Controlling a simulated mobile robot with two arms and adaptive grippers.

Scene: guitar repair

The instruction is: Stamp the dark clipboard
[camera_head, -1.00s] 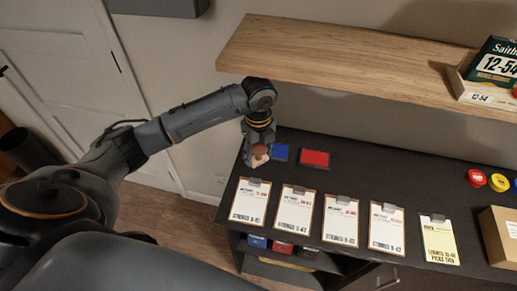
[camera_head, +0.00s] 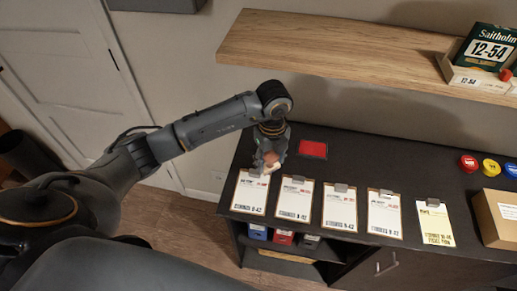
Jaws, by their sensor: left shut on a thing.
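A row of clipboards with white sheets lies on the dark counter: the leftmost clipboard (camera_head: 250,196), a second clipboard (camera_head: 294,201), a third clipboard (camera_head: 340,209) and a fourth clipboard (camera_head: 385,216). Their visible edges look brown; I cannot tell which is the dark one. My left gripper (camera_head: 267,166) is shut on a small stamp (camera_head: 272,160) with a reddish-brown handle and pale base. It is at the top edge of the leftmost clipboard, partly covering its clip; I cannot tell if it touches. A red ink pad (camera_head: 313,149) lies just right of the gripper. My right gripper is not in view.
A yellow sheet with a clip (camera_head: 435,226) lies right of the row, beside a cardboard box (camera_head: 496,217). Red, yellow and blue round items (camera_head: 490,167) stand at the back right. A wooden shelf (camera_head: 350,55) overhangs the counter (camera_head: 400,165), carrying boxes (camera_head: 487,55).

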